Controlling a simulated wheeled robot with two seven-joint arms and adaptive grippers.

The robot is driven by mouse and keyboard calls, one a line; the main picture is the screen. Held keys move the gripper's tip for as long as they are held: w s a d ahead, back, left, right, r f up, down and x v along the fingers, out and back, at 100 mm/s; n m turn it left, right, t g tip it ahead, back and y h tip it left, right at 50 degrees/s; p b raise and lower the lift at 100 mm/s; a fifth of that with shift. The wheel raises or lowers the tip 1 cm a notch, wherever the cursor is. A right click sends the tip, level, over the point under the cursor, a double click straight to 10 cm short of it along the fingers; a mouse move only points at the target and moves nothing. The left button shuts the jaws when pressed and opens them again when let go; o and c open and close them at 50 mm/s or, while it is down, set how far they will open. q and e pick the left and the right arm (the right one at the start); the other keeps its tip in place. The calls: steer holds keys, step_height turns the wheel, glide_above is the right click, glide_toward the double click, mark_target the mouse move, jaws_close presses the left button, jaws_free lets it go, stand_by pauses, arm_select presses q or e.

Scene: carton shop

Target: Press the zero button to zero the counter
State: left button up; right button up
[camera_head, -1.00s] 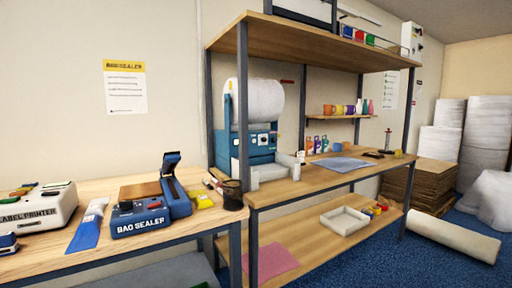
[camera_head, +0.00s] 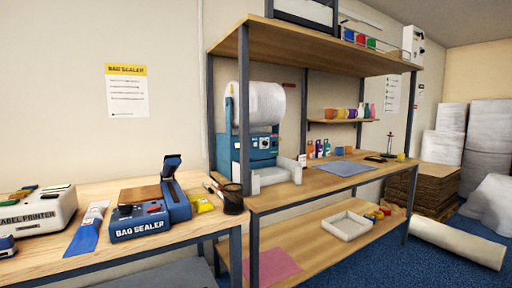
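No button marked zero and no counter display can be made out at this size. A blue machine (camera_head: 262,143) with small controls on its front stands on the shelf unit's middle board, under a large white roll (camera_head: 266,104). A blue bag sealer (camera_head: 138,223) with a raised arm and a red and a dark control on top sits on the left table. A label printer (camera_head: 35,214) stands at the far left, cut by the picture edge. Neither of my grippers shows in the head view.
The wooden table (camera_head: 170,245) also holds a blue-and-white tube, a yellow item and a dark mesh cup (camera_head: 232,199). The shelf unit's lower board holds a white tray (camera_head: 348,225). A long roll (camera_head: 457,243) lies on the blue floor at right, near stacked cardboard.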

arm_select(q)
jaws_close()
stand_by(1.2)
